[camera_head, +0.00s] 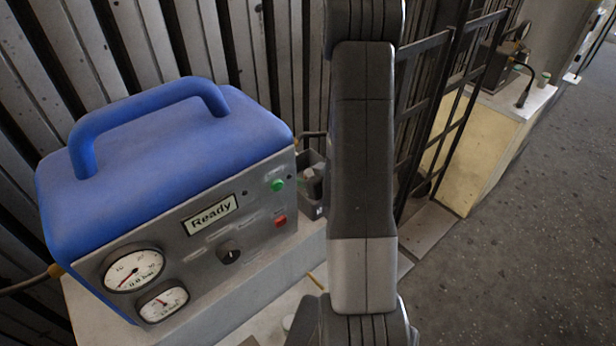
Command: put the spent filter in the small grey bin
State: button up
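My gripper is out of view; only my arm shows, running down the middle of the picture and hiding what is behind it. A small grey open container (309,207), which looks like the small grey bin, stands just right of the blue machine, partly hidden by my arm. A dark object (314,180) shows at its opening; I cannot tell what it is. I cannot make out the spent filter for certain anywhere.
A blue-topped blower unit (165,170) with gauges, a "Ready" display and green and red buttons fills the left on a pale bench (245,326). A black metal gate (455,105) and a yellowish cabinet (485,150) stand right. Grey floor (545,235) is clear.

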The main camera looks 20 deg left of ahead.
jog(key=shift+o, duration=1.1)
jog(key=shift+r, duration=0.15)
jog(key=shift+d+r+p, duration=0.1)
jog(key=shift+r+p, duration=0.1)
jog(key=shift+p, duration=0.1)
jog(key=v, duration=1.1)
jog(key=shift+s+d, duration=0.2)
jog(key=shift+d, duration=0.1)
jog(key=shift+r, duration=0.1)
